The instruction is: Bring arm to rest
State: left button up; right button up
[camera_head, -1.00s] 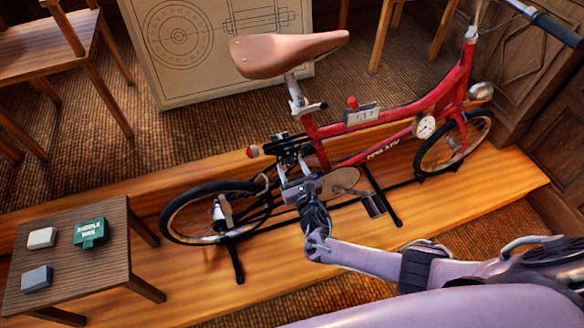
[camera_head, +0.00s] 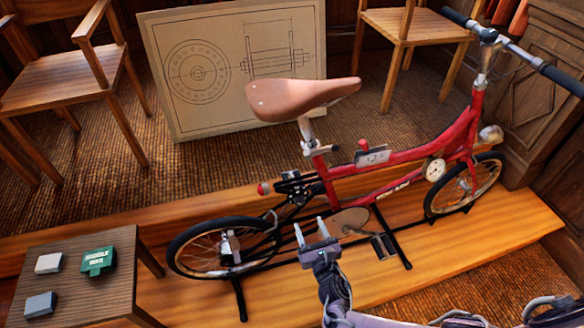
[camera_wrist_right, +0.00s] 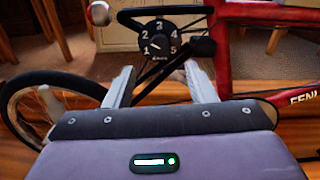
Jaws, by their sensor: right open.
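My right gripper (camera_head: 310,226) is in front of the red bicycle (camera_head: 445,145), low beside its crank, with its two pale fingers spread and nothing between them. In the right wrist view the open fingers (camera_wrist_right: 160,82) point toward the bicycle's black numbered dial (camera_wrist_right: 160,40). The dial is beyond the fingertips, and a gap seems to separate them. Its small pointer seems turned toward the 1. My right forearm runs down to the bottom edge of the head view. My left gripper is not in view.
The bicycle stands on a black stand on a wooden platform (camera_head: 500,240). A small table (camera_head: 110,300) at the left holds a green box (camera_head: 98,261) and two small blocks. A drawing board (camera_head: 225,110) and chairs stand behind. The platform's front right is clear.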

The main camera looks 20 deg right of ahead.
jog(key=s+d+f+m+g+h, duration=0.1)
jog(key=s+d+f+m+g, duration=0.2)
jog(key=s+f+m, duration=0.4)
jog(key=s+d+f+m+g+h, duration=0.1)
jog(key=s+d+f+m+g, duration=0.1)
jog(key=s+f+m+g, duration=0.45)
jog(key=s+d+f+m+g+h, duration=0.1)
jog(key=s+d+f+m, duration=0.2)
jog(key=s+f+m, duration=0.55)
jog(key=s+a+f+m+g+y, duration=0.1)
jog(key=s+f+m+g, duration=0.2)
jog(key=s, duration=0.7)
jog(key=s+a+f+m+g+y, duration=0.1)
jog(key=s+f+m+g, duration=0.2)
jog(key=s+f+m, duration=0.4)
jog(key=s+m, duration=0.2)
jog(key=shift+s+a+f+m, duration=0.15)
jog(key=shift+s+a+m, duration=0.2)
jog(key=shift+s+m, duration=0.05)
